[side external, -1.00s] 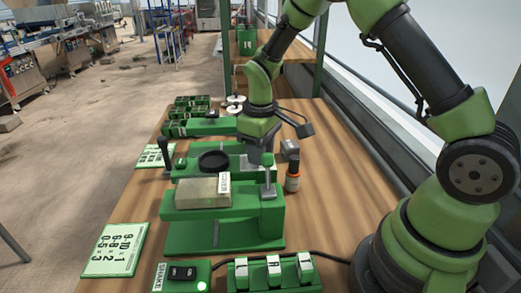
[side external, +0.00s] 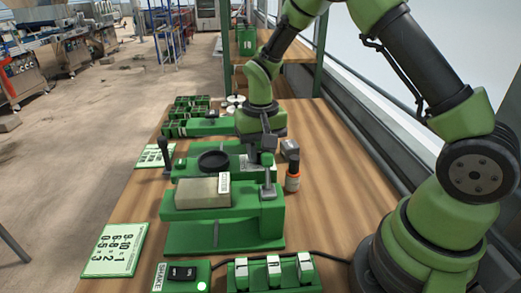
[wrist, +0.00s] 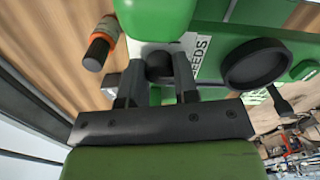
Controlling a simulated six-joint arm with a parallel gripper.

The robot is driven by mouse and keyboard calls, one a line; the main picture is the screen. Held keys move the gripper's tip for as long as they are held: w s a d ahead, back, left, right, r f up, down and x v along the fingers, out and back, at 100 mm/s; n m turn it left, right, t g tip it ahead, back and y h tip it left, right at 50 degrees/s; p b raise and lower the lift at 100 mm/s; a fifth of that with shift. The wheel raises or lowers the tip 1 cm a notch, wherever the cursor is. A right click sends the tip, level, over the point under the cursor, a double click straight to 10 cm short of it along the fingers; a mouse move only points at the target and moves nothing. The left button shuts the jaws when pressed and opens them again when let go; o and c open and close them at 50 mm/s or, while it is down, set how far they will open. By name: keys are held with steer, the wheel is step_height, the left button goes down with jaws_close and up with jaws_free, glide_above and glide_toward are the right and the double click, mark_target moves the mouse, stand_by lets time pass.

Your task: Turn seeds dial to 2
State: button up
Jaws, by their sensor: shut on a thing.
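The seeds dial (wrist: 160,66) is a dark round knob beside a white plate lettered SEEDS (wrist: 196,52). My gripper (wrist: 157,84) is shut on the dial, with one finger on either side of it in the wrist view. There the dial is hidden by my gripper. The dial's pointer and its number marks cannot be made out.
A black round cup (side external: 214,160) sits left of my gripper. An orange-banded bottle (side external: 292,178) and a grey block (side external: 290,149) stand close on the right. A beige box (side external: 203,192), number card (side external: 114,250), SHAKE switch (side external: 183,273) and several white-topped levers (side external: 273,267) are nearer the camera.

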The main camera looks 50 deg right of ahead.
stand_by(0.4)
steer(key=o, duration=0.9)
steer(key=shift+o, duration=0.2)
steer(key=shift+r, duration=0.1)
step_height(320, 180, up, 9)
steer(key=shift+r, duration=0.4)
